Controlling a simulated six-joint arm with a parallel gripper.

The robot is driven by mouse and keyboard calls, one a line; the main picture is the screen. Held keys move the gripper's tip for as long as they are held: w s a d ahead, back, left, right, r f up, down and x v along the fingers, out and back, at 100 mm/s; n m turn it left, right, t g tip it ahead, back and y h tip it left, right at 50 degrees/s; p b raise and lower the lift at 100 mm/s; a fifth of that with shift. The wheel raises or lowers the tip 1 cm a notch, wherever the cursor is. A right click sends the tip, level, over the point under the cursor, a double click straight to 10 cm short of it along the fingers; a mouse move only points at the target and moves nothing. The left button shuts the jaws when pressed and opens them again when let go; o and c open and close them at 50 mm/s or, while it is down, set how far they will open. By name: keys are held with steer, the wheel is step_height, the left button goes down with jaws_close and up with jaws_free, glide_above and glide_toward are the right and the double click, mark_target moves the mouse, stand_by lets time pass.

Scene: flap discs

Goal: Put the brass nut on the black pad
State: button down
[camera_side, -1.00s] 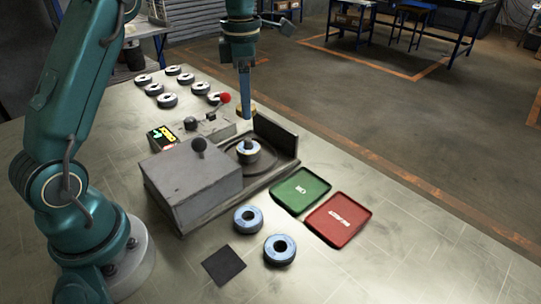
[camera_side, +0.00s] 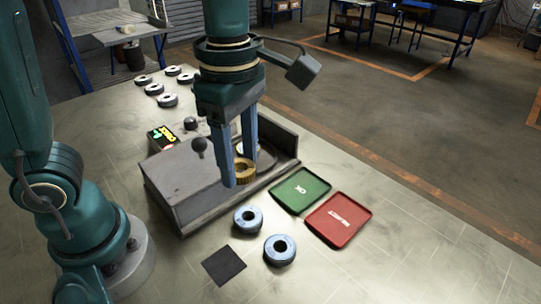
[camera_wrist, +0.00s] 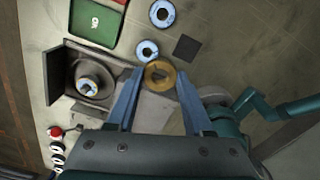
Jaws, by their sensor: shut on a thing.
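The brass nut (camera_side: 244,171) is a gold ring held between the blue fingers of my gripper (camera_side: 240,172), above the grey machine. In the wrist view the brass nut (camera_wrist: 160,75) sits between the two fingertips (camera_wrist: 160,78). My gripper is shut on it. The black pad (camera_side: 223,265) is a dark square lying flat on the table at the front, below and apart from the nut. The pad also shows in the wrist view (camera_wrist: 187,48), and nothing lies on it.
Two loose flap discs (camera_side: 248,218) (camera_side: 280,249) lie beside the pad. A green tray (camera_side: 300,211) and a red tray (camera_side: 337,240) lie to the right. The grey machine (camera_side: 190,180) with its knob stands behind the pad. Several discs (camera_side: 167,100) stand at the back.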

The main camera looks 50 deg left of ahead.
steer(key=s+d+f+m, duration=0.1)
steer(key=s+d+m, duration=0.15)
steer(key=s, duration=0.45)
glide_above(223, 264)
step_height(223, 264, down, 7)
steer(key=shift+d+f, duration=0.1)
steer(key=shift+f, duration=2.8)
steer(key=shift+f, duration=0.3)
steer(key=shift+f, duration=0.35)
steer(key=shift+c, duration=1.1)
jaws_free()
